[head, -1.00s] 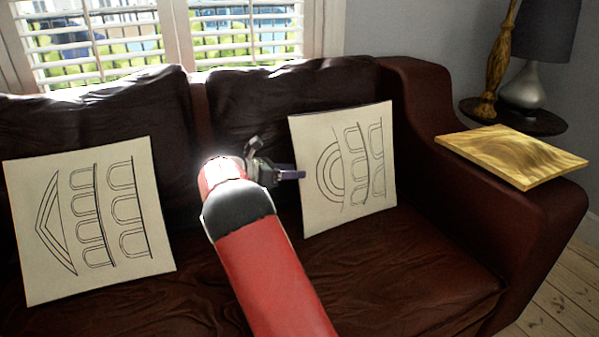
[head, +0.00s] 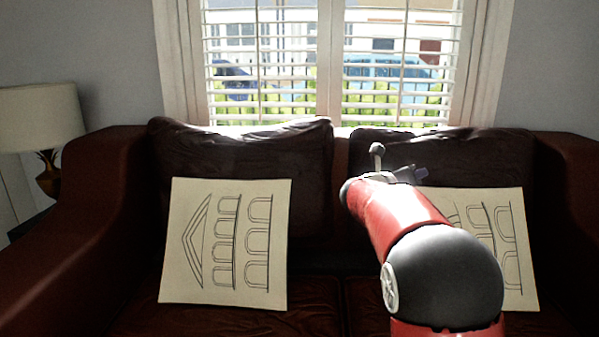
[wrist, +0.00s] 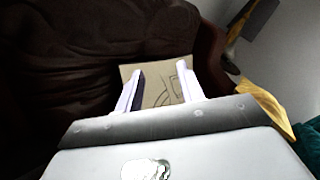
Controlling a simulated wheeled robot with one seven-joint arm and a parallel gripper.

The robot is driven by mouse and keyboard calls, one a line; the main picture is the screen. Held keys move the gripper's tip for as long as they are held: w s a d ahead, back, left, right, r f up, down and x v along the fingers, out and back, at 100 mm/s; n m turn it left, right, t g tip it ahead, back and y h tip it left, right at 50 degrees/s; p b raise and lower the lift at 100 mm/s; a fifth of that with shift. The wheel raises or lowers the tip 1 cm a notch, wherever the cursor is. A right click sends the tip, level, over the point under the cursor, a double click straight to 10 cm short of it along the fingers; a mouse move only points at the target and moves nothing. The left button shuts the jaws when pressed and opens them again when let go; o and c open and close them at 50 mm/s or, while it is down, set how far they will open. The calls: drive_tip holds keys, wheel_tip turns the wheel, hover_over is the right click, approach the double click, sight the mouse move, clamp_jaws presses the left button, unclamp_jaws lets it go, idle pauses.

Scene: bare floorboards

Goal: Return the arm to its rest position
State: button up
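My red arm reaches up from the lower right of the head view. My gripper (head: 418,172) is at its far end, in front of the sofa back and mostly seen from behind. In the wrist view my gripper (wrist: 160,85) has its two pale fingers spread apart, with nothing held between them. Beyond the fingers a cream cushion with a line drawing (wrist: 160,84) shows in the gap. In the head view this right cushion (head: 510,235) is partly hidden behind my arm.
A dark red-brown leather sofa (head: 100,240) fills the front. Another drawn cushion (head: 225,245) leans on its left half. A lamp (head: 40,118) stands at far left. A shuttered window (head: 330,70) is behind. The wrist view shows a yellow board (wrist: 265,105) on the right.

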drive_tip(key=s+a+r+n+t+y, duration=0.2)
drive_tip(key=s+a+n+y, duration=0.35)
drive_tip(key=n, duration=0.45)
drive_tip(key=s+a+r+n+t+y, duration=0.3)
drive_tip(key=s+a+n+y, duration=0.3)
drive_tip(key=n, duration=0.4)
drive_tip(key=s+f+n+g, duration=0.3)
drive_tip(key=s+f+n, duration=0.3)
drive_tip(key=s, duration=0.4)
drive_tip(key=s+a+f+n+g+y+p, duration=0.1)
drive_tip(key=s+f+n+g, duration=0.3)
drive_tip(key=s, duration=0.6)
drive_tip(key=s+f+n+g+y, duration=0.1)
drive_tip(key=s+f+n+g, duration=0.2)
drive_tip(key=s+f+n, duration=0.5)
drive_tip(key=s, duration=0.3)
drive_tip(key=shift+a+f+n, duration=0.2)
drive_tip(key=shift+a+n, duration=0.1)
drive_tip(key=shift+n, duration=0.1)
drive_tip(key=shift+w, duration=0.1)
